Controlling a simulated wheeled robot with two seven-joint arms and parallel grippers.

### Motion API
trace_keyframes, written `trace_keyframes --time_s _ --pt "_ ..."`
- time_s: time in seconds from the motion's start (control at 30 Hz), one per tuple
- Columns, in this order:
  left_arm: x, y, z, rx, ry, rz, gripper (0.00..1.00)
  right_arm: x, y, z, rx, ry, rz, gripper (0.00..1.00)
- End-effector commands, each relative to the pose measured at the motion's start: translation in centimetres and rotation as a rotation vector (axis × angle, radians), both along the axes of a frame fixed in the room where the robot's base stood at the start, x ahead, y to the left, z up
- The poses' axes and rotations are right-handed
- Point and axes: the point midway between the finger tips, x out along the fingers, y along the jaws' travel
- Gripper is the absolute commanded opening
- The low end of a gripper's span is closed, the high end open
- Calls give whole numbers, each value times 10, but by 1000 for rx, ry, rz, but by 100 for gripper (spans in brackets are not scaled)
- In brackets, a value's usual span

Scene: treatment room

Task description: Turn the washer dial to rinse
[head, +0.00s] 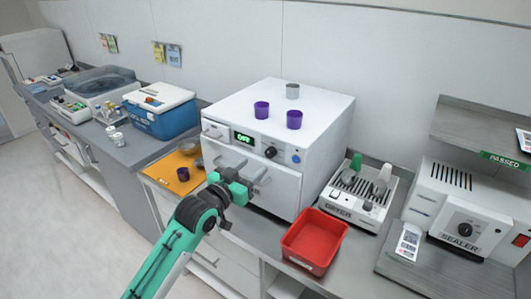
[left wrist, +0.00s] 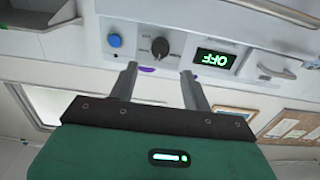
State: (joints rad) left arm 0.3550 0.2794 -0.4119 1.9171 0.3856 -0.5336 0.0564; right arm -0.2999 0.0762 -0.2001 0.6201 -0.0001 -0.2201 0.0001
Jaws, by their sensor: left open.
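The washer (head: 315,125) is a white box on the counter with a green display (head: 243,138) that reads OFF. Its dark round dial (head: 270,152) sits right of the display. In the left wrist view, which is upside down, the dial (left wrist: 160,47) lies beyond and between my left fingertips, with the display (left wrist: 214,58) to its right. My left gripper (head: 252,173) is open and empty in front of the washer, a little below the dial and apart from it. The dial's labels are too small to read. My right gripper is in neither view.
A blue button (head: 296,158) is right of the dial. Two purple cups (head: 294,119) and a grey cup (head: 292,91) stand on the washer. A red bin (head: 314,241), a white rack unit (head: 358,195) and a sealer (head: 465,220) stand to the right, an orange mat (head: 160,173) to the left.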

Motion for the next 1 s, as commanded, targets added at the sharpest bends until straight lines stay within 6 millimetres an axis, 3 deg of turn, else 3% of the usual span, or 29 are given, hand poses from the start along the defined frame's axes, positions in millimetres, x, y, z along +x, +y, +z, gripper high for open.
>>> trace_keyframes --time_s 0.2,0.4,0.87,1.0 --pt "35 -20 3 -2 1 0 49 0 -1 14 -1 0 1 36" --pt "55 -32 1 -1 2 0 49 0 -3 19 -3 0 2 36" --pt "64 -37 0 -1 0 0 49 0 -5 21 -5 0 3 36" --pt "64 -37 -1 -1 0 0 23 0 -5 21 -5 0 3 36"
